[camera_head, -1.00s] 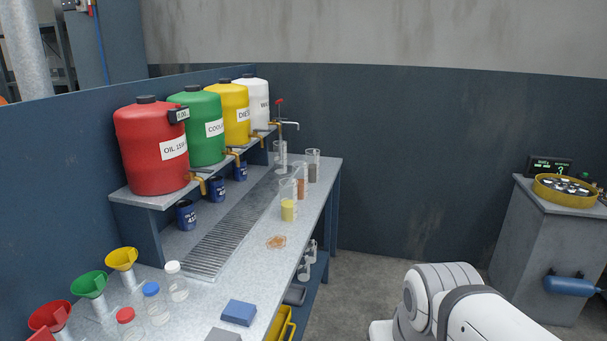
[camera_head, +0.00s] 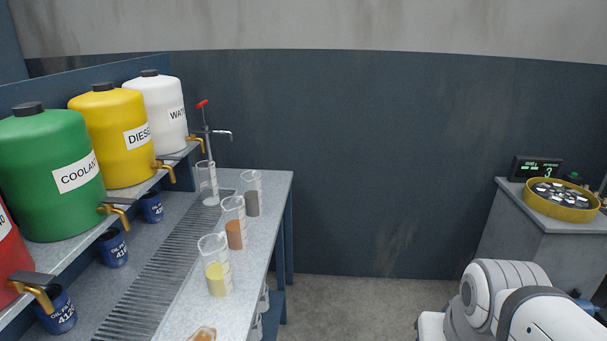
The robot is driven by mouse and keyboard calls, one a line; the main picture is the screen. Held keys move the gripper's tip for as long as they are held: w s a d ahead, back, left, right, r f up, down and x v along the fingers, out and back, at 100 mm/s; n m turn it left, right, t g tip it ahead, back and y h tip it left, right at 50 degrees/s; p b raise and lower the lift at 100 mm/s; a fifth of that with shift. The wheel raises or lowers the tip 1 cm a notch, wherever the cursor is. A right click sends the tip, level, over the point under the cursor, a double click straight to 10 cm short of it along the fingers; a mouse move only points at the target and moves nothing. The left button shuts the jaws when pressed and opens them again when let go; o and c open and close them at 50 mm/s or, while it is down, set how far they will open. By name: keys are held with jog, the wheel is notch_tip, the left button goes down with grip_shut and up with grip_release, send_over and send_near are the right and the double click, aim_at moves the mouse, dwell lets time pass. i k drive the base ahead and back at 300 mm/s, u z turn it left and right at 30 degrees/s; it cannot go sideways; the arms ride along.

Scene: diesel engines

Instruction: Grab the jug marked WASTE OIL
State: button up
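No jug with a readable WASTE OIL label shows in the head view. Several jugs or beakers stand on the bench (camera_head: 270,186): one with yellow liquid (camera_head: 217,279), one with brown-orange liquid (camera_head: 235,232), one with grey contents (camera_head: 252,200), and a clear one (camera_head: 207,186) under the tap. Any marking on them is too small to read. Part of my white arm shows at the bottom right. My gripper is outside the view, so its state is hidden.
Green coolant (camera_head: 40,210), yellow diesel (camera_head: 105,115) and white water (camera_head: 150,92) tanks stand on a shelf with brass taps. A grey cabinet (camera_head: 530,222) at right holds a yellow round tray (camera_head: 562,214). Open floor (camera_head: 350,305) lies between.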

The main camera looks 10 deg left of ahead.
aim_at(252, 180)
jog(key=z, duration=0.05)
jog(key=i, duration=1.55)
jog(key=u, duration=0.4)
jog(key=i, duration=1.3)
jog(key=u, duration=0.35)
